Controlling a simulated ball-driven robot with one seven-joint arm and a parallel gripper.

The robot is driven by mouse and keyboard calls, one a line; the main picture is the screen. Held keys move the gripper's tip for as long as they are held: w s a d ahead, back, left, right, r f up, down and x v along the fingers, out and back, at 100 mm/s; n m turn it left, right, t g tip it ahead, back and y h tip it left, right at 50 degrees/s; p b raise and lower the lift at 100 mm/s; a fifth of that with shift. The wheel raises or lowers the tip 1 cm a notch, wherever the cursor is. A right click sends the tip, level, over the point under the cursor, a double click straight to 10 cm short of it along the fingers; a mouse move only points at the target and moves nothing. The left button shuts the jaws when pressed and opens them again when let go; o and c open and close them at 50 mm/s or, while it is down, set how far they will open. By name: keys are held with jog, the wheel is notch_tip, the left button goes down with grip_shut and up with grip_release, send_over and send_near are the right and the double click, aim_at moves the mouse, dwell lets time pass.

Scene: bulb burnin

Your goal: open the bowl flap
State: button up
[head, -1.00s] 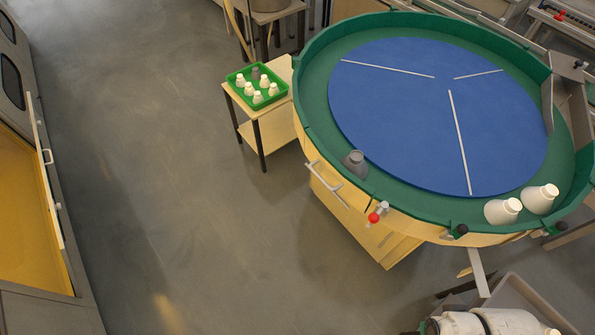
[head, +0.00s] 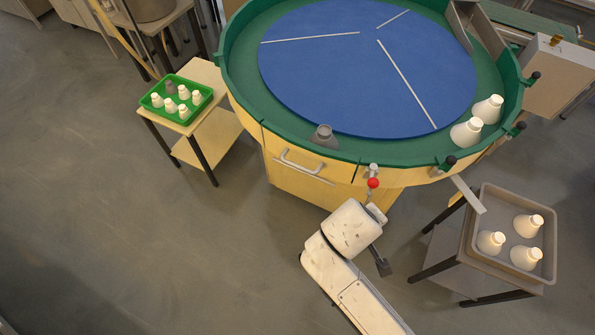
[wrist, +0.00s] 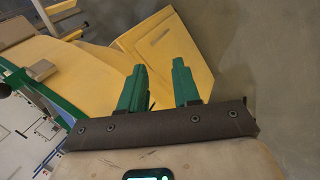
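The bowl is a round tub with a green wall (head: 240,85) and a blue disc (head: 350,75) inside. A red-knobbed lever (head: 373,183) on a metal post sits on its near rim. Black knobs (head: 449,162) stand on the rim at the lower right, near a sloping pale strip (head: 468,195); I cannot tell for sure which part is the flap. My gripper (wrist: 158,88) shows two green fingers in the wrist view, apart with nothing between them. Yellow panelling (wrist: 185,50) lies beyond them. In the head view my arm reaches toward the near rim; the fingertips are not clear there.
A grey tray (head: 545,270) with three white bulbs stands at the right. A green tray (head: 210,92) holds several bulbs at the left. Floor at lower left is clear.

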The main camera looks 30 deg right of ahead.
jog(key=w+a+n+t+h+b, duration=0.3)
jog(key=w+a+h+b, duration=0.25)
jog(key=w, duration=0.35)
jog(key=n+t+h+b, duration=0.2)
jog(key=n+t, duration=0.1)
jog(key=t, duration=0.2)
send_near(305, 168)
jog(key=x, duration=0.6)
jog(key=p+x, duration=0.1)
jog(key=x, duration=0.3)
jog(key=shift+f, duration=0.3)
grip_shut()
